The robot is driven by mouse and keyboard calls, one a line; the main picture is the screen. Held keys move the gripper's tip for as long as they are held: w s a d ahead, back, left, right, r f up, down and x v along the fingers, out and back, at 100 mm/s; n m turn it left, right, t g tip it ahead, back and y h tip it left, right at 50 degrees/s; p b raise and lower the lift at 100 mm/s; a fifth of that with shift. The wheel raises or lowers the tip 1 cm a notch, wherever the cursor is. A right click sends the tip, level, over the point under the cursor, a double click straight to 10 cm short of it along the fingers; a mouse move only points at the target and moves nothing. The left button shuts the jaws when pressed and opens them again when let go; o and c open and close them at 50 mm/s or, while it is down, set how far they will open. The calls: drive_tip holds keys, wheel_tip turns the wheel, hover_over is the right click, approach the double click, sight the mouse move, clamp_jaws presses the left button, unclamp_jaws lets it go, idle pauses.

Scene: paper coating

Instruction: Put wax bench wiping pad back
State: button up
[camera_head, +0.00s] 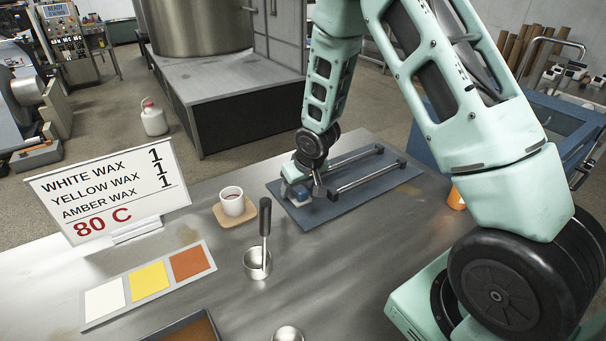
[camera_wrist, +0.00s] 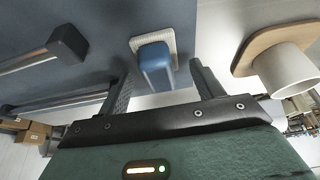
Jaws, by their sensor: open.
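The wiping pad (camera_head: 297,194), a blue grip on a pale base, sits at the left end of a dark blue board (camera_head: 345,205) with two metal rails. In the wrist view the pad's blue grip (camera_wrist: 154,64) stands between my fingers, with its pale base (camera_wrist: 150,42) beyond. My gripper (camera_head: 306,187) is low at the pad; in the wrist view my gripper (camera_wrist: 160,78) is open, with a gap visible beside the right finger. Contact with the left finger cannot be told.
A white cup (camera_head: 232,203) on a tan coaster stands left of the board. A metal ladle (camera_head: 264,240), wax colour swatches (camera_head: 149,281) and a recipe sign (camera_head: 108,190) stand nearer and left. An orange item (camera_head: 456,198) is at the right, partly behind my arm.

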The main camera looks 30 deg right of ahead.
drive_tip(key=v, duration=1.1)
drive_tip(key=shift+r, duration=0.2)
drive_tip(key=shift+s, duration=0.15)
drive_tip(key=s+a+r+g, duration=0.1)
drive_tip(key=s+r, duration=0.2)
drive_tip(key=s, duration=0.4)
drive_tip(key=s+a+r+g, duration=0.1)
drive_tip(key=s+r, duration=0.2)
drive_tip(key=s, duration=0.4)
drive_tip(key=s+a+n+g, duration=0.1)
drive_tip(key=s+a+n, duration=0.2)
drive_tip(key=s+a, duration=0.3)
drive_tip(key=s+a+r+n+g, duration=0.1)
drive_tip(key=s+a+n, duration=0.3)
drive_tip(key=s+a, duration=0.3)
drive_tip(key=a, duration=0.5)
drive_tip(key=shift+a+r+n+y, duration=0.2)
drive_tip(key=shift+a+n+y, duration=0.05)
drive_tip(key=shift+n+y, duration=0.05)
